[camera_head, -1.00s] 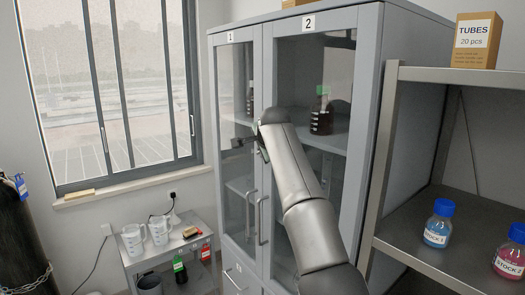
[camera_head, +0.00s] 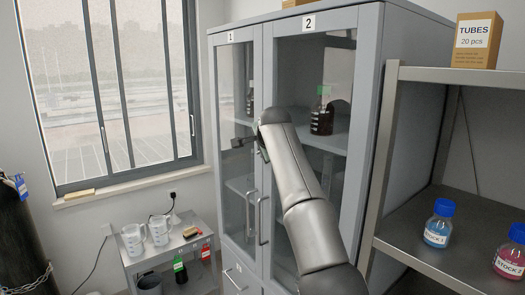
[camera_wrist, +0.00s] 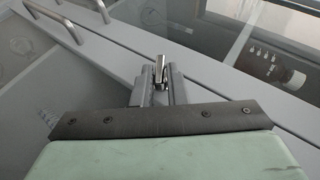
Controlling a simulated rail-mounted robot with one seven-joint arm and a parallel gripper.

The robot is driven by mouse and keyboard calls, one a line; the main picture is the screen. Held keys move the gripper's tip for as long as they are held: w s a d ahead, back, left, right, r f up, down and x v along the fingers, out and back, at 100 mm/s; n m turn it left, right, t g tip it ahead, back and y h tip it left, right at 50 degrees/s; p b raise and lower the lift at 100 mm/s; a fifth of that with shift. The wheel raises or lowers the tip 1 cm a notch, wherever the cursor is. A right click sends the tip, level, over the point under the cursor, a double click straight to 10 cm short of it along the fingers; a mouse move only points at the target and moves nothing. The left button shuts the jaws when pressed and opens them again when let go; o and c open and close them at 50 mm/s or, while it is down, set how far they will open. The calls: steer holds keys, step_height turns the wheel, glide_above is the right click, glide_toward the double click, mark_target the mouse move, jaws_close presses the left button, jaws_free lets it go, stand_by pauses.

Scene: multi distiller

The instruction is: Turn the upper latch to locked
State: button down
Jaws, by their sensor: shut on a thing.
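The upper latch (camera_wrist: 160,67) is a small bright metal piece on the grey door frame in the wrist view. My gripper (camera_wrist: 159,88) is shut on it, with one finger on each side and the metal tip standing out between them. In the head view my gripper (camera_head: 241,143) is at the left door's frame, above the door handles, and the latch is hidden there. The cabinet has a left door marked 1 (camera_head: 230,37) and a right door marked 2 (camera_head: 308,23); both look closed.
Two bar handles (camera_head: 256,218) sit lower on the doors. A brown bottle (camera_head: 321,121) stands behind the right glass. An open metal shelf (camera_head: 420,74) is on the right, and a small trolley (camera_head: 150,258) with pitchers is at lower left.

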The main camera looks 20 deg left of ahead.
steer(key=shift+r, duration=0.15)
stand_by(0.5)
steer(key=c, duration=1.5)
jaws_free()
steer(key=b+v, duration=0.6)
steer(key=v, duration=1.1)
steer(key=shift+s+d, duration=0.15)
steer(key=shift+s, duration=0.15)
